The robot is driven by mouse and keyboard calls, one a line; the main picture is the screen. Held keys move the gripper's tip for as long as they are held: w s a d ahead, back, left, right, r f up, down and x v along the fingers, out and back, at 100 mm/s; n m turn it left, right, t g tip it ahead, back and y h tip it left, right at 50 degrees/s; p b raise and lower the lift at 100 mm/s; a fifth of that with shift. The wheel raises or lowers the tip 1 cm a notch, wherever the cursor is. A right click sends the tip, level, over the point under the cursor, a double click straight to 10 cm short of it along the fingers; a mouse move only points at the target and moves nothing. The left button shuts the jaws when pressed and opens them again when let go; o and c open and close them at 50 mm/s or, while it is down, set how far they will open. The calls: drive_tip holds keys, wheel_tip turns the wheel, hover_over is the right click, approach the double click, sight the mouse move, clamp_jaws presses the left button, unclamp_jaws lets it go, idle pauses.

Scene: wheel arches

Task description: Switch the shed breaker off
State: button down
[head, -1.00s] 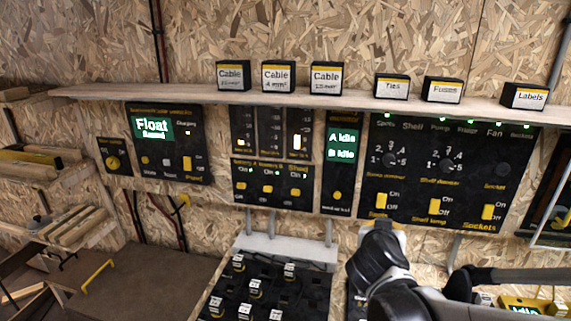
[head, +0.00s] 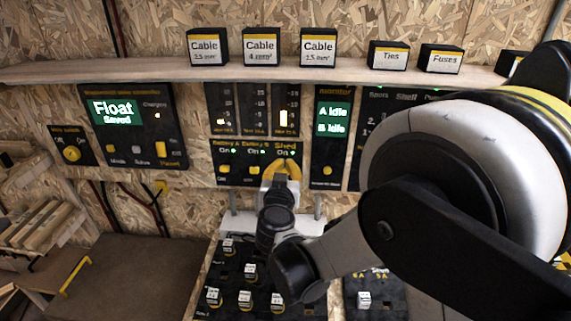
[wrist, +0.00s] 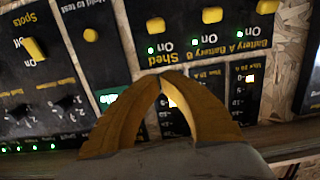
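The shed breaker is a small yellow lever (wrist: 156,26) on the black breaker panel (head: 226,182), at the end of a row beside the Battery B lever (wrist: 212,14). The wrist view shows the panel upside down. A green lamp (wrist: 151,50) is lit by the Shed label, which also reads "On". In the head view my gripper (head: 283,165) hides the shed lever, just below the Shed label. Its two yellow fingers meet at the tips in the wrist view (wrist: 163,73), empty, close to the Shed label. I cannot tell whether they touch the panel.
The Battery A lever (head: 224,169) is to the left. A shelf (head: 150,73) with labelled boxes runs above. A black board (head: 231,272) with white-topped knobs stands below.

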sight(288, 146)
drive_tip(key=w, duration=0.3)
drive_tip(key=w+b, duration=0.1)
drive_tip(key=w, duration=0.2)
drive_tip(key=w+f+b, duration=0.1)
drive_tip(key=w, duration=0.3)
drive_tip(key=shift+d+f, duration=0.1)
drive_tip(key=shift+d, duration=0.1)
drive_tip(key=shift+s+a+f+b, duration=0.1)
drive_tip(key=shift+s+f+b, duration=0.25)
drive_tip(key=shift+f, duration=0.25)
drive_tip(key=shift+s+f+b, duration=0.25)
drive_tip(key=shift+s+f, duration=0.05)
drive_tip(key=shift+f, duration=0.3)
drive_tip(key=shift+s+f, duration=0.4)
drive_tip(key=shift+f, duration=0.1)
